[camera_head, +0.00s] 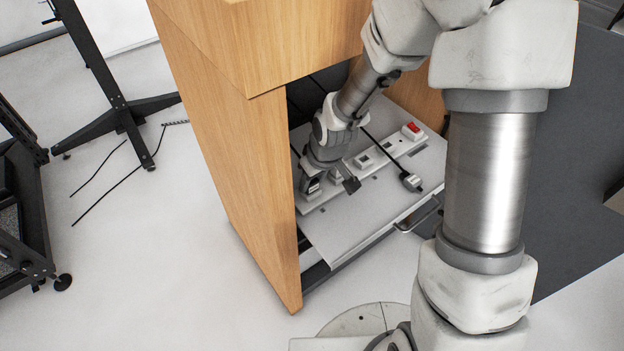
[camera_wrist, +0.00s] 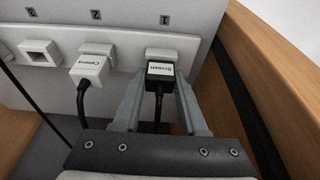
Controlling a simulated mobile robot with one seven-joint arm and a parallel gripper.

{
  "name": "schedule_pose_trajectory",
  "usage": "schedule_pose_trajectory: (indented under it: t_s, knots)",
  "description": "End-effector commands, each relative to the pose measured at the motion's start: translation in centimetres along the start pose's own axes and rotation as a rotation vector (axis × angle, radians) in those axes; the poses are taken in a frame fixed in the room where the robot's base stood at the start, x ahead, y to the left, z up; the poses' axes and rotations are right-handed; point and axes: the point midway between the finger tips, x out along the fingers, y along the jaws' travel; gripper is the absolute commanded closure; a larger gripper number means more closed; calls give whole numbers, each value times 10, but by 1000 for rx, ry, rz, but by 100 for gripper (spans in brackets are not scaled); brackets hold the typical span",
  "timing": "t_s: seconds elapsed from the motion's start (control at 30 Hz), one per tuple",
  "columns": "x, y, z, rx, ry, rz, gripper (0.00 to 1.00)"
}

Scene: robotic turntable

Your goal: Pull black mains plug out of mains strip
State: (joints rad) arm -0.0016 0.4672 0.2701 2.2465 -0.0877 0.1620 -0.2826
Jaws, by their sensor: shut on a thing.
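The black mains plug (camera_wrist: 161,70), labelled "Screen", is at the right-hand end socket of the white mains strip (camera_wrist: 125,58) in the wrist view. Its black cable runs down between my fingers. My gripper (camera_wrist: 163,84) is shut on this plug, one finger on each side. A white socket face shows just behind the plug; I cannot tell how deep its pins sit. In the head view, my gripper (camera_head: 332,188) is low over the left end of the strip (camera_head: 398,143), and my wrist hides much of the black plug.
A white plug (camera_wrist: 90,71), labelled "Camera", sits in the neighbouring socket, close to my left finger. An empty socket (camera_wrist: 40,53) is further left. A wooden cabinet wall (camera_wrist: 258,65) stands close on the right.

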Motion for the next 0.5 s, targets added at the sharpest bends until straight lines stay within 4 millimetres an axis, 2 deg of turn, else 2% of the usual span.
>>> schedule_pose_trajectory:
  t_s: [0.5]
  knots:
    - [-13, 0, -4, 0, 1, 0, 100]
